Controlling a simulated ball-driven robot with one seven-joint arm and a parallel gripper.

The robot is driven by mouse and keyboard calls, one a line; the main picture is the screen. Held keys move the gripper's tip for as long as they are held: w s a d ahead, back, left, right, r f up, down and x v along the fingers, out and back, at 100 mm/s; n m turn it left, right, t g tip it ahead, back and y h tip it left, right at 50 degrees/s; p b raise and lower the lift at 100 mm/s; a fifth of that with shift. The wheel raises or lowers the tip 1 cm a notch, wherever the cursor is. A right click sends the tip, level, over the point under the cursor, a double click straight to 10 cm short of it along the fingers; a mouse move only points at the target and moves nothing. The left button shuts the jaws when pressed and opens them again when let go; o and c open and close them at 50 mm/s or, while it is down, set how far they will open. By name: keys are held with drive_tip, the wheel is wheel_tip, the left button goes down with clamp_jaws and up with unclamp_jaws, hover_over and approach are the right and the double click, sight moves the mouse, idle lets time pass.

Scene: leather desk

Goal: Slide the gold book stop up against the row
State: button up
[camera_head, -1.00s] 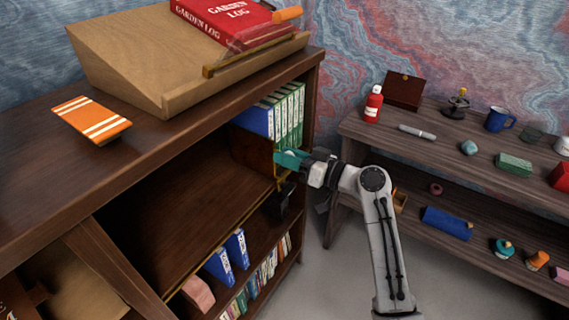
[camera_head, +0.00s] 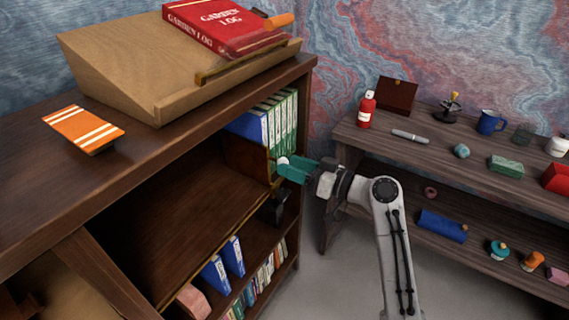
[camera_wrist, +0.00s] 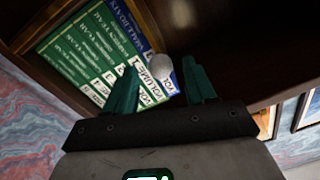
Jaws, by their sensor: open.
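The book stop looks like a brown panel (camera_head: 247,156) with a gold front edge, standing on the upper shelf just left of the book row. A pale round knob (camera_head: 283,161) shows at its front edge; it also shows in the wrist view (camera_wrist: 160,67). The row of green volumes (camera_head: 284,118) ends in a blue book (camera_head: 247,125) beside the panel. Whether panel and book touch, I cannot tell. My gripper (camera_head: 284,169) is open with its teal fingertips close to the knob. In the wrist view the knob lies between the fingertips (camera_wrist: 160,80), with no finger visibly touching it.
The upper shelf (camera_head: 190,215) is bare left of the panel. Blue binders (camera_head: 232,256) and other books stand on the shelf below. A slanted wooden stand (camera_head: 150,75) with a red book (camera_head: 225,25) sits on top. A side table (camera_head: 440,155) with small objects stands right.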

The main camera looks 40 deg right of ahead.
drive_tip(key=v, duration=0.7)
drive_tip(key=shift+s+d, duration=0.15)
drive_tip(key=shift+s, duration=0.1)
drive_tip(key=s+a+f+g+h+p, duration=0.1)
drive_tip(key=s+a+f+g+p, duration=0.5)
drive_tip(key=s+a+f+g, duration=0.35)
drive_tip(key=s+a+g+h+p, duration=0.1)
drive_tip(key=s+g+h+p, duration=0.1)
drive_tip(key=s, duration=0.5)
drive_tip(key=s+a+f+m+g+h+p, duration=0.1)
drive_tip(key=s+g+h+p, duration=0.1)
drive_tip(key=s, duration=0.6)
drive_tip(key=shift+s+a+f+g+h+p, duration=0.2)
drive_tip(key=shift+a+g+h+p, duration=0.2)
drive_tip(key=shift+g+h, duration=0.6)
